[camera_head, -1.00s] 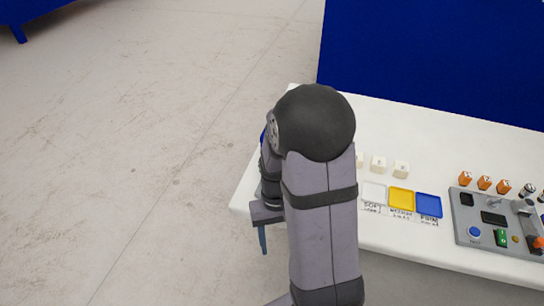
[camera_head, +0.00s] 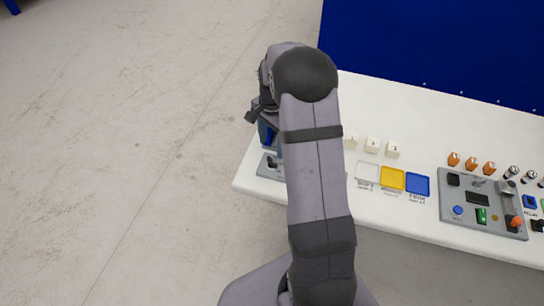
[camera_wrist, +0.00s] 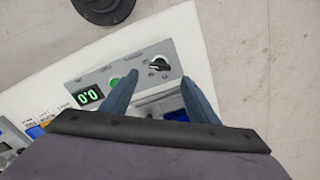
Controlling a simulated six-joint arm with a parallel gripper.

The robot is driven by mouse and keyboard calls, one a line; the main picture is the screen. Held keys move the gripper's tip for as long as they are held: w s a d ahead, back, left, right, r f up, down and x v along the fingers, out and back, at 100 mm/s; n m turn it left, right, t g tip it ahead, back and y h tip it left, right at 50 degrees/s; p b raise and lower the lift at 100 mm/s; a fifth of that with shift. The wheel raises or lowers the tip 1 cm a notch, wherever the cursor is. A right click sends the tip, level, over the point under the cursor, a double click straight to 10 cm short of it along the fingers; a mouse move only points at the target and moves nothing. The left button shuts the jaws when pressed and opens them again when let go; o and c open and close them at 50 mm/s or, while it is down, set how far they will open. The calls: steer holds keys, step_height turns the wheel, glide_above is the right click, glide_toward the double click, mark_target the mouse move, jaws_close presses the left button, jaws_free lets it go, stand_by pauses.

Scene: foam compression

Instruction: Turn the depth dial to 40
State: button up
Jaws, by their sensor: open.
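In the wrist view a grey panel (camera_wrist: 135,76) lies on the white table. It has a black knob (camera_wrist: 158,65) with a pale pointer, a green button (camera_wrist: 115,83) and a display reading 0.0 (camera_wrist: 89,96). The knob looks like the dial, but its label is too small to read. My gripper (camera_wrist: 159,77) is open and empty, its two blue-grey fingers apart with the knob just beyond and between their tips. I cannot tell the height of the tips above the panel. In the head view my arm hides most of this panel (camera_head: 267,169).
A blue part sits between my fingers, below the knob. In the head view, pale cubes (camera_head: 372,144), white, yellow (camera_head: 392,179) and blue trays (camera_head: 417,184) and a second grey control panel (camera_head: 484,200) stand to the right. The table's front edge is close to the first panel.

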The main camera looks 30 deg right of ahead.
mark_target(272, 160)
steer(key=shift+f, duration=0.15)
steer(key=shift+f+p, duration=0.9)
steer(key=shift+f, duration=2.65)
steer(key=c, duration=1.1)
